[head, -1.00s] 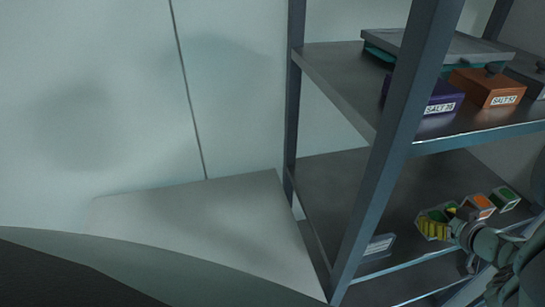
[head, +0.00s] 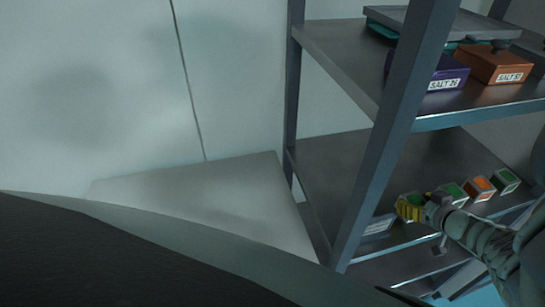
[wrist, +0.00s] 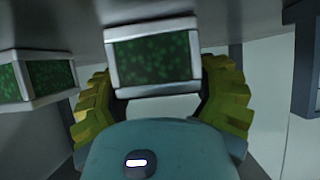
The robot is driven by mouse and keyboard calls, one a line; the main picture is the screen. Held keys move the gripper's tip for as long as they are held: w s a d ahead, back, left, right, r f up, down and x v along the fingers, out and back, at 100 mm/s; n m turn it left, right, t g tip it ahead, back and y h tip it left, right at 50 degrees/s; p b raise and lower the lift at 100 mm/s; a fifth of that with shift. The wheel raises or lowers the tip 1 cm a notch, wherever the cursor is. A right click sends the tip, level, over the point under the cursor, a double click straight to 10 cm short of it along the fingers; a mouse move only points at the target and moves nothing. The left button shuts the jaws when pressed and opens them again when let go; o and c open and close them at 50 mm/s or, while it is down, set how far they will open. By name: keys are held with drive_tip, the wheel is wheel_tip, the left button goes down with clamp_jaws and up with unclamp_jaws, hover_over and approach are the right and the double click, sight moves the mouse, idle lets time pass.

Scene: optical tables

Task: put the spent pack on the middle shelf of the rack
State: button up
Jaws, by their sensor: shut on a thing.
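My gripper (head: 412,207) has yellow fingers and is shut on a pack with a green face (wrist: 153,58). The held pack is at the lower visible shelf of the rack (head: 385,150), at its left front part; in the head view the fingers partly cover it. I cannot tell whether it rests on the shelf. To its right stand a green pack (head: 453,192), an orange pack (head: 480,188) and another green pack (head: 505,180) in a row. In the wrist view another green pack (wrist: 40,78) sits left of the held one, apart from it.
A rack post (head: 385,150) stands left of my arm. The shelf above carries a purple box (head: 440,75), an orange box (head: 497,65) and a grey-topped item (head: 440,22). The shelf behind the packs is bare.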

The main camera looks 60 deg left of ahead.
drive_tip(key=shift+a, duration=0.1)
drive_tip(key=o, duration=1.3)
drive_tip(key=shift+r, duration=0.1)
